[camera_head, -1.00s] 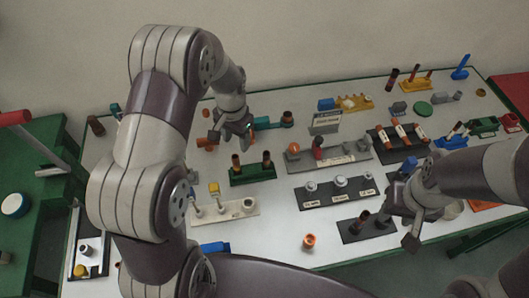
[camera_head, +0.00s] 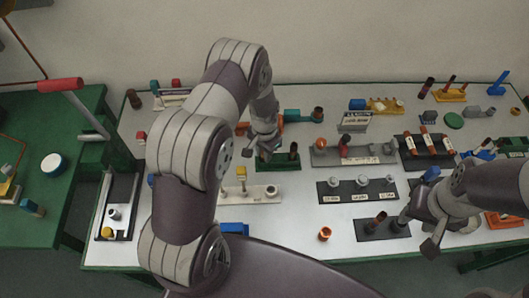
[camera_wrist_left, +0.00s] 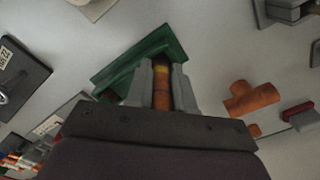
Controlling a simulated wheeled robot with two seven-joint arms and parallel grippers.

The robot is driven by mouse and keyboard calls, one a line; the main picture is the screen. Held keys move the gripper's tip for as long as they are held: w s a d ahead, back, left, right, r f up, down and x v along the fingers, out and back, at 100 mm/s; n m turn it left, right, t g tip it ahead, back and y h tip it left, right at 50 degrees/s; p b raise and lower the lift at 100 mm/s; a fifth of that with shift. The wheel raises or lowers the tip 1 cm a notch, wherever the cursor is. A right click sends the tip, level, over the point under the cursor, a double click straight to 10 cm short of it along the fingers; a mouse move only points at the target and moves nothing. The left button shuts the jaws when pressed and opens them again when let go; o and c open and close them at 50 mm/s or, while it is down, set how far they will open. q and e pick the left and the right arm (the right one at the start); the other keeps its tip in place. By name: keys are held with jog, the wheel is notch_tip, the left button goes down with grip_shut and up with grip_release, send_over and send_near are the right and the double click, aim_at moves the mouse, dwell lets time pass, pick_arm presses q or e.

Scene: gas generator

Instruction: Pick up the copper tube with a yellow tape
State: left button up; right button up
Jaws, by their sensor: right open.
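The copper tube with yellow tape (camera_wrist_left: 162,88) shows in the left wrist view, between my left gripper's two fingers. The fingers (camera_wrist_left: 163,84) lie along both sides of it, very close; I cannot tell if they press on it. The green holder (camera_wrist_left: 122,72) lies just beyond. In the head view my left gripper (camera_head: 262,152) is at the left end of the green holder (camera_head: 285,164) and hides the tube there. Another dark copper tube (camera_head: 293,150) stands at the holder's right end. My right gripper (camera_head: 416,232) is open and empty near the right front.
An orange tee fitting (camera_wrist_left: 252,98) lies right of the fingers in the wrist view. A white rack (camera_head: 250,196) stands in front of the green holder; a grey rack (camera_head: 355,154) is to its right. An orange ring (camera_head: 325,234) lies near the table's front.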

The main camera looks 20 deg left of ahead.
pick_arm(q)
grip_shut()
